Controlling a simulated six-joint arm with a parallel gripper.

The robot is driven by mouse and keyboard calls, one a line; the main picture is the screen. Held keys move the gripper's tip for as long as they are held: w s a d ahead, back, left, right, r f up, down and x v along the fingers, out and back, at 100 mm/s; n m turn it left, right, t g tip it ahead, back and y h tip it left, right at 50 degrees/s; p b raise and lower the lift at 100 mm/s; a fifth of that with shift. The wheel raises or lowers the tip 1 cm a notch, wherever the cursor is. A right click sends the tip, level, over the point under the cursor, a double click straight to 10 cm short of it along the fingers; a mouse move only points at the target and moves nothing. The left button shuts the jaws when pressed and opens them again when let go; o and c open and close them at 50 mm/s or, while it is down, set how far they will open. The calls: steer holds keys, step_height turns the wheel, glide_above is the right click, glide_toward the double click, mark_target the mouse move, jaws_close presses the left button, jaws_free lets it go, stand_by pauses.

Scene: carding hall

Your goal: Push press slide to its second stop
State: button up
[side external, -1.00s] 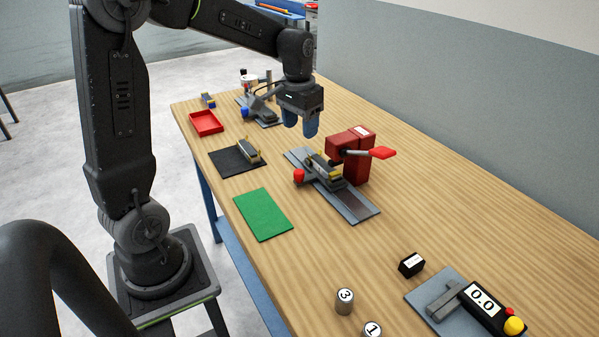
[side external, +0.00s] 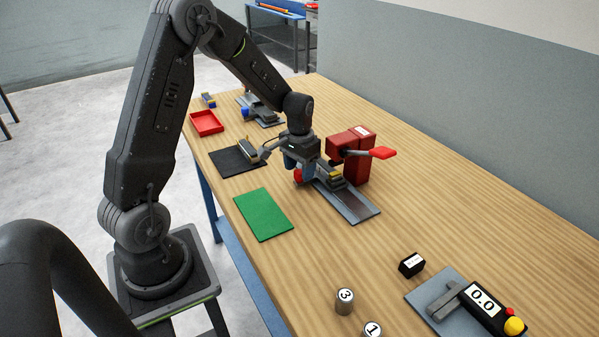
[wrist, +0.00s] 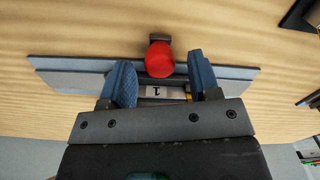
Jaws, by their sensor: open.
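The red press (side external: 350,158) stands on the table with a red-ended lever (side external: 382,153) sticking out right. Its grey slide track (side external: 352,208) runs beneath it. A carriage with yellow parts (side external: 336,175) sits on the track, partly hidden by my gripper. A red knob (side external: 298,176) is at the track's left side; it also shows in the wrist view (wrist: 159,58). My gripper (side external: 298,163) is low at the track's far-left part. In the wrist view its blue fingers (wrist: 161,80) are apart, with a label reading 1 (wrist: 156,91) between them. I cannot tell whether they touch anything.
A green mat (side external: 263,214), a black mat (side external: 228,163) with a block (side external: 249,151) and a red tray (side external: 206,123) lie left. Numbered weights (side external: 344,302), a black block (side external: 411,264) and a display device (side external: 483,302) are at the front. The table right of the press is clear.

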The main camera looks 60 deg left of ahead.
steer(key=shift+f, duration=0.85)
steer(key=shift+c, duration=0.2)
jaws_close()
